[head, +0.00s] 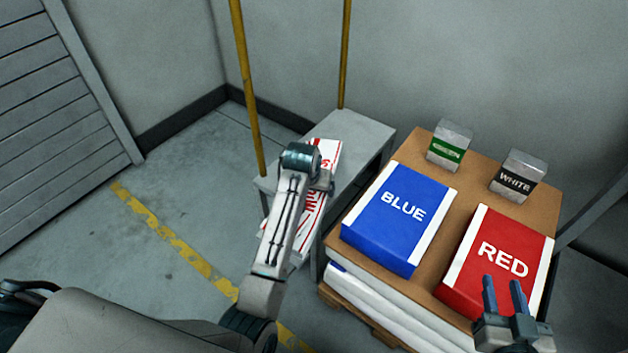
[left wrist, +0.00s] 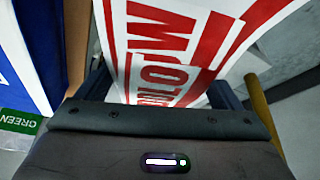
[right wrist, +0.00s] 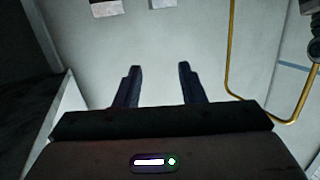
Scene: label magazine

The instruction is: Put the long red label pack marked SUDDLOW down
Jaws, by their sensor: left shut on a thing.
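The long red-and-white label pack (head: 314,212) is in my left gripper (head: 322,183), over the near side of the grey bench in the head view. My left arm covers much of it. In the left wrist view the pack (left wrist: 170,60) fills the space between the two fingers, with large red letters partly visible; the full name cannot be read. Whether the pack touches the bench cannot be told. My right gripper (head: 505,290) is open and empty, in front of the RED pack; its spread fingers show in the right wrist view (right wrist: 158,85).
The grey bench (head: 352,130) has yellow poles (head: 246,90) beside it. To its right, a brown-topped stack (head: 415,160) carries a BLUE pack (head: 400,218), a RED pack (head: 497,262), a green-labelled box (head: 449,145) and a WHITE box (head: 518,177). Floor at left is clear.

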